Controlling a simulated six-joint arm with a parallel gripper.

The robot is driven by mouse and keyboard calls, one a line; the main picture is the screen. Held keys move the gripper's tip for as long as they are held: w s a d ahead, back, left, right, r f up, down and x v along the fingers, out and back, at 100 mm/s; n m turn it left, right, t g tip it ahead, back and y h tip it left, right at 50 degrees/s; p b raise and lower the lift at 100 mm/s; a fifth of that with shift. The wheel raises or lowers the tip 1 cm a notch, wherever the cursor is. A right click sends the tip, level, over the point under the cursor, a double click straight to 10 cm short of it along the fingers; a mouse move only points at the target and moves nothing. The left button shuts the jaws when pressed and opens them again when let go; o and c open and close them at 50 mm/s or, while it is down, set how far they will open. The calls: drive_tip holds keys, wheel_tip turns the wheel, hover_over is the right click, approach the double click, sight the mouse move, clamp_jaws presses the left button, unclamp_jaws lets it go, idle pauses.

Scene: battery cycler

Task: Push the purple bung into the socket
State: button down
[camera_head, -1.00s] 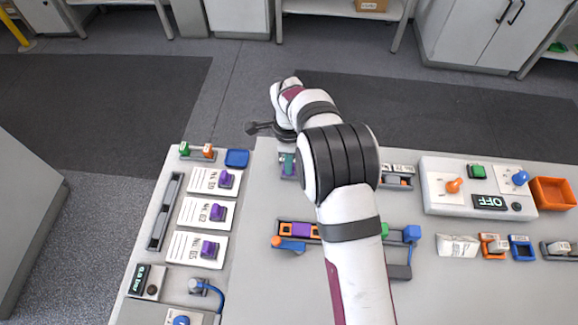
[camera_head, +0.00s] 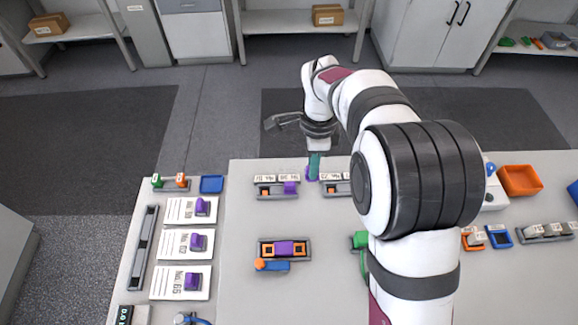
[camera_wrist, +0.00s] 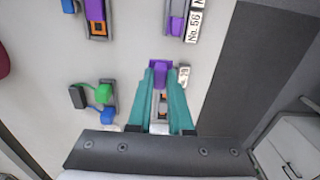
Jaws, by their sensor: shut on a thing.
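My gripper (camera_head: 314,166), with two teal fingers, points down at the back edge of the bench. In the wrist view its fingertips (camera_wrist: 161,76) are shut on a purple bung (camera_wrist: 161,68). The bung shows as a small purple patch by the fingers in the head view (camera_head: 310,174). A grey holder with orange-rimmed square sockets (camera_wrist: 162,106) lies beyond and between the fingers in the wrist view. In the head view this labelled holder (camera_head: 337,189) is just right of the fingers, partly hidden by my arm. I cannot tell whether the bung touches it.
Left of the gripper, another labelled holder (camera_head: 277,193) carries a purple block. Nearer, a grey holder (camera_head: 305,250) has a purple block between orange sockets. Purple blocks stand on white cards (camera_head: 187,243) at left. A green and blue part (camera_wrist: 103,105) lies near the fingers.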

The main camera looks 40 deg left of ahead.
drive_tip(key=shift+w+d+f, duration=0.45)
drive_tip(key=shift+w+f, duration=0.55)
drive_tip(key=shift+f, duration=0.65)
drive_tip(key=shift+w+d+f, duration=0.4)
drive_tip(key=shift+w+f, duration=0.65)
drive_tip(key=shift+f, duration=0.6)
drive_tip(key=shift+w+d+f, duration=0.45)
drive_tip(key=shift+w+f, duration=0.55)
drive_tip(key=shift+f, duration=0.65)
drive_tip(key=shift+f, duration=0.2)
drive_tip(key=c, duration=0.8)
unclamp_jaws()
drive_tip(key=shift+o, duration=0.2)
